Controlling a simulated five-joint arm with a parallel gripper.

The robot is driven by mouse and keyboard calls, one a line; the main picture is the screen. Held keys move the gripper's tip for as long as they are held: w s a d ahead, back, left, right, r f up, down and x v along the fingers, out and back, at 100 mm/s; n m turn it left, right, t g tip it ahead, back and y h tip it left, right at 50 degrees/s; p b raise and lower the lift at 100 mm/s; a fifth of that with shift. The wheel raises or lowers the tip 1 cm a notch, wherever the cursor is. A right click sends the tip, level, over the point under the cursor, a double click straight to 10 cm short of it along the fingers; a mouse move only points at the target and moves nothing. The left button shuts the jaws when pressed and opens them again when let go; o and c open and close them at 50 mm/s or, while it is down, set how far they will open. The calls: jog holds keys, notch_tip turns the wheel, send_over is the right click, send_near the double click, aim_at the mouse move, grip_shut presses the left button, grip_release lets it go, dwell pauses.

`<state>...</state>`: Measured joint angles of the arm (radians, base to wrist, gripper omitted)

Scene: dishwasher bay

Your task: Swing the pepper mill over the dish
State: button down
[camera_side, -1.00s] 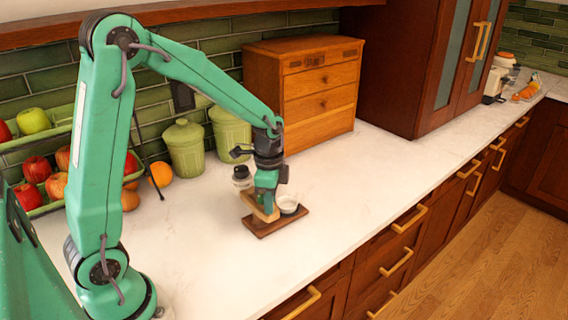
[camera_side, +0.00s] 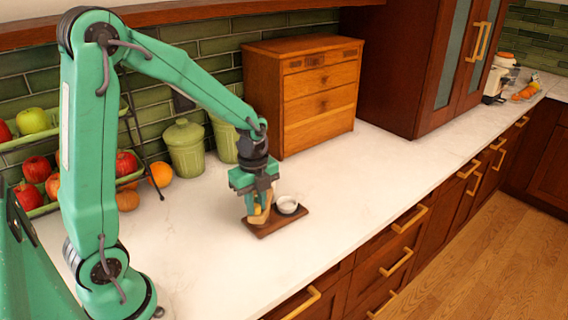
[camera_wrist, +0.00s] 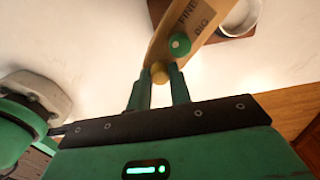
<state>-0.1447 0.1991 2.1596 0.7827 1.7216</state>
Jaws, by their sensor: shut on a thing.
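The pepper mill, as I take it, is the light wooden piece (camera_side: 258,216) on the left end of a small brown board (camera_side: 287,222). In the wrist view this wooden piece (camera_wrist: 184,22) bears the words FINE and BIG, a green button and a brass-coloured knob. My gripper (camera_side: 256,205) is low over the board. Its two fingers (camera_wrist: 158,78) are shut on the knob in the wrist view. The small white dish (camera_side: 287,204) sits on the board just right of the mill. The dish (camera_wrist: 241,14) is partly cut off in the wrist view. My gripper hides much of the mill.
Green canisters (camera_side: 185,148) and a wooden drawer chest (camera_side: 318,95) stand behind. A green fruit rack (camera_side: 38,195) with apples is at left, beside an orange (camera_side: 160,174). White counter (camera_side: 370,195) right of the board is clear up to its front edge.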

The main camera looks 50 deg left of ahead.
jog(key=m, duration=0.1)
jog(key=a+m, duration=0.1)
jog(key=m, duration=0.1)
jog(key=s+m, duration=0.1)
jog(key=shift+a+m, duration=0.3)
jog(key=shift+a, duration=0.05)
jog(key=shift+s+a+m, duration=0.1)
jog(key=shift+a+m, duration=0.4)
jog(key=shift+m, duration=0.7)
jog(key=shift+s+a+m, duration=0.1)
jog(key=shift+a+m, duration=0.35)
jog(key=shift+m, duration=0.75)
jog(key=c, duration=1.3)
grip_release()
jog(key=shift+r, duration=3.9)
jog(key=shift+r, duration=0.1)
